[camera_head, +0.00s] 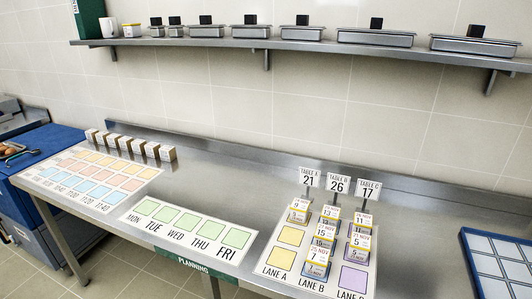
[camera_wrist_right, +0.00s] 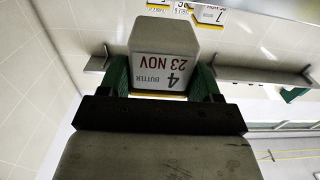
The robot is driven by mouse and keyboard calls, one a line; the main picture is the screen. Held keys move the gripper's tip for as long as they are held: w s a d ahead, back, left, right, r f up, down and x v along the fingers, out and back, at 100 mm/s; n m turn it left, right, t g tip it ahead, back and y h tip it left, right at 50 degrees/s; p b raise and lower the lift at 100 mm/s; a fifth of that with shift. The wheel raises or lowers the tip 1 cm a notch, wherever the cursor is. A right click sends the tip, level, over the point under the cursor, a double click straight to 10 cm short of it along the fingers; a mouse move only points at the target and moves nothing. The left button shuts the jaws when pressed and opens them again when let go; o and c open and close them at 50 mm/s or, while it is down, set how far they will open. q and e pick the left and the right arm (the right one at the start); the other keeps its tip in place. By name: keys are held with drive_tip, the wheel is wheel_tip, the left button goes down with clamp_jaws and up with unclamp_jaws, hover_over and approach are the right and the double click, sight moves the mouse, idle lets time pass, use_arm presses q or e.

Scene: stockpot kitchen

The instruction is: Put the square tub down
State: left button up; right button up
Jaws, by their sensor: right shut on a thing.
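A square white tub (camera_wrist_right: 166,65) with a label reading "4 BUTTER 23 NOV" is between the green fingers of my right gripper (camera_wrist_right: 162,80) in the right wrist view. The gripper is shut on it. The label reads upside down in that view. Neither gripper nor the held tub shows in the head view. The lane board (camera_head: 268,282) lies on the steel counter, with several labelled tubs standing on lanes A, B and C. Two yellow squares (camera_head: 291,235) in lane A and a purple square (camera_head: 353,277) in lane C are bare.
Table signs (camera_head: 338,186) stand behind the lanes. A weekday mat (camera_head: 190,229) with bare green squares and a coloured grid mat (camera_head: 88,180) lie to the left. Small boxes (camera_head: 137,146) line the back. A blue-framed tray (camera_head: 500,264) is at right. Metal pans sit on the wall shelf (camera_head: 225,43).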

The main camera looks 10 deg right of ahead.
drive_tip(key=r+n+y, duration=0.1)
drive_tip(key=r, duration=0.1)
drive_tip(key=w+r+n+t+y, duration=0.1)
drive_tip(key=w+r+y, duration=0.1)
drive_tip(key=r+y, duration=0.1)
drive_tip(key=shift+a+r+n+t, duration=0.15)
drive_tip(key=shift+r+n+t, duration=0.15)
drive_tip(key=shift+n+t, duration=0.1)
wheel_tip(320, 180, up, 6)
drive_tip(key=a+n+y, duration=0.2)
drive_tip(key=n+y, duration=0.1)
drive_tip(key=y, duration=0.2)
drive_tip(key=shift+a+f+n+t, duration=0.25)
drive_tip(key=shift+a+n+t, duration=0.05)
drive_tip(key=shift+a+t, duration=0.1)
drive_tip(key=shift+d+f, duration=0.1)
drive_tip(key=shift+s, duration=0.1)
